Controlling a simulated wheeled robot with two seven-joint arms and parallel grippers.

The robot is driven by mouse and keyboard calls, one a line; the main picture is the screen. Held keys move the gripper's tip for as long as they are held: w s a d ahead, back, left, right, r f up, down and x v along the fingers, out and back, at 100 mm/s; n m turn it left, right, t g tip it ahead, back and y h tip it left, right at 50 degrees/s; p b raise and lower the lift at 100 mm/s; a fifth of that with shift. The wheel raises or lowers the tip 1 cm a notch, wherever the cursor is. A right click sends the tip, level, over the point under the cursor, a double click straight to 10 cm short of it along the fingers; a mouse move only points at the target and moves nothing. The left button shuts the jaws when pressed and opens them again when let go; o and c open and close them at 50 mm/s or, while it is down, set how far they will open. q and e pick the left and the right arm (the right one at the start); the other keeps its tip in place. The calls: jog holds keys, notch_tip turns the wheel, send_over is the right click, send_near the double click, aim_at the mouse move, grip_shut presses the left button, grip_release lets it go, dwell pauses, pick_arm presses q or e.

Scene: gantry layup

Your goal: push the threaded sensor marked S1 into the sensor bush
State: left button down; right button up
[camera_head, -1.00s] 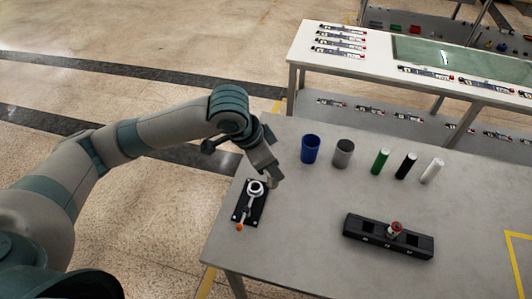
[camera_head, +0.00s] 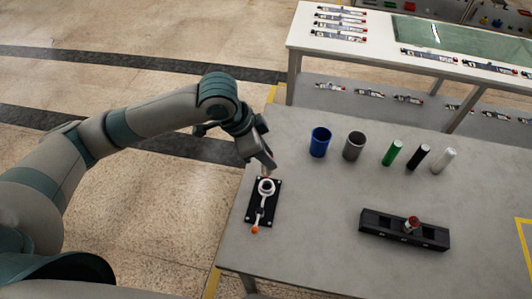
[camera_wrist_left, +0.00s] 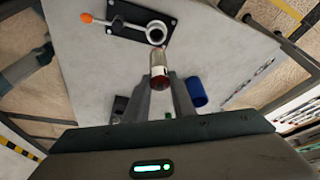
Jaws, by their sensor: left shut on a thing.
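My left gripper (camera_head: 269,170) is shut on a small cylinder with a red end and a pale body, the threaded sensor (camera_wrist_left: 159,70). No S1 mark is readable on it. The sensor bush is a pale ring (camera_head: 266,186) on a black plate with a lever and orange knob; the ring also shows in the left wrist view (camera_wrist_left: 156,33). The gripper is at the ring's far side in the head view. In the wrist view the sensor's far end lies just short of the ring's opening; I cannot tell whether they touch. My right gripper is not in view.
A black block (camera_head: 376,225) holds another red-topped piece (camera_head: 412,224). A blue cup (camera_head: 319,142), a grey cup (camera_head: 353,146) and green, black and white cylinders stand along the back of the table. The table between them and the block is clear.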

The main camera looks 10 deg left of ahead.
aim_at(266, 168)
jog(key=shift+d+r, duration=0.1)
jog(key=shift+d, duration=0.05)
pick_arm(q)
jog(key=shift+r+p, duration=0.15)
jog(key=shift+p, duration=0.55)
jog(key=shift+f+b, duration=0.3)
jog(key=shift+f, duration=0.2)
jog(key=shift+f+b, duration=0.45)
jog(key=shift+f, duration=0.95)
jog(key=shift+f+b, duration=0.3)
jog(key=shift+f, duration=0.85)
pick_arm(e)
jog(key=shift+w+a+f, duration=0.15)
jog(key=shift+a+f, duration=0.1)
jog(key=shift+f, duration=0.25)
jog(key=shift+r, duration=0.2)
pick_arm(q)
jog(key=shift+p, duration=0.45)
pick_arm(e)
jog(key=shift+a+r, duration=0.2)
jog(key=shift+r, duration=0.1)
